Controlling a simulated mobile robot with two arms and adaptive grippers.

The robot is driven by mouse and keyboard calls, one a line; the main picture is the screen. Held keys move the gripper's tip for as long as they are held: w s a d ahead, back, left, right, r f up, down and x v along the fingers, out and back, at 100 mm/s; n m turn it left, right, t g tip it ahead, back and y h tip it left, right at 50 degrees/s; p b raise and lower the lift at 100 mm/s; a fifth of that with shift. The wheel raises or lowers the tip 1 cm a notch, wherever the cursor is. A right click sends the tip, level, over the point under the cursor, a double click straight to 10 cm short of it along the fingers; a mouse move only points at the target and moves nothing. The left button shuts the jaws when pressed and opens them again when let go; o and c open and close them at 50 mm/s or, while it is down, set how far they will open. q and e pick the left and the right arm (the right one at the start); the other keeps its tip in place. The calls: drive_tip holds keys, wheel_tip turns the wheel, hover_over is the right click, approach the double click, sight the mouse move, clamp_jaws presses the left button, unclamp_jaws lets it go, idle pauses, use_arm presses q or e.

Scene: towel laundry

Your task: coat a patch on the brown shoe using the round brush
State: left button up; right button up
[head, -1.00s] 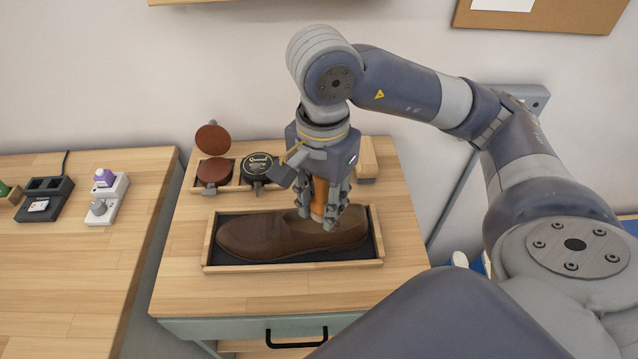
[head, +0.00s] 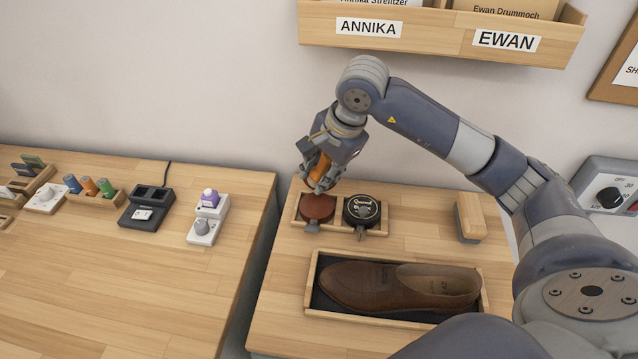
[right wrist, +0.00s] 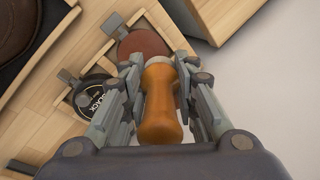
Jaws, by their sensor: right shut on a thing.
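My right gripper (head: 321,183) is shut on the orange-brown wooden handle of the round brush (head: 321,165). It holds the brush over the open brown polish tin (head: 317,208) at the back of the right table. The right wrist view shows the handle (right wrist: 160,108) between the fingers and the brown tin (right wrist: 143,44) beyond it. The bristles are hidden, so I cannot tell whether they touch the polish. The brown shoe (head: 390,286) lies toe left in a shallow dark-lined wooden tray (head: 312,282), apart from the gripper. My left gripper is out of view.
A closed black polish tin (head: 361,211) sits beside the brown one in a wooden holder (head: 383,229). A wooden block brush (head: 470,217) lies to the right. A gap separates this table from the left table (head: 130,290). A name-labelled wall shelf (head: 420,39) hangs above.

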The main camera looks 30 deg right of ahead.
sight(315, 205)
drive_tip(key=shift+w+f, duration=0.1)
drive_tip(key=shift+w, duration=0.1)
drive_tip(key=shift+f, duration=0.15)
drive_tip(key=shift+s+d+f+b, duration=0.1)
drive_tip(key=shift+s+f+b, duration=0.1)
drive_tip(key=shift+f+b, duration=0.4)
wheel_tip(315, 205, down, 3)
drive_tip(key=shift+r+b, duration=0.1)
drive_tip(key=shift+b, duration=0.5)
drive_tip(key=shift+w+f+b, duration=0.1)
drive_tip(key=shift+f+b, duration=0.2)
drive_tip(key=shift+f, duration=0.3)
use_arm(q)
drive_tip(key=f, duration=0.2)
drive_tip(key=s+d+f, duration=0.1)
use_arm(e)
drive_tip(key=shift+f, duration=0.1)
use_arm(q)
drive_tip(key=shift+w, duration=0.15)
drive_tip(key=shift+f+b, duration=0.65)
use_arm(e)
drive_tip(key=shift+f, duration=0.65)
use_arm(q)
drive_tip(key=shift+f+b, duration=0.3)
use_arm(e)
drive_tip(key=shift+f, duration=0.1)
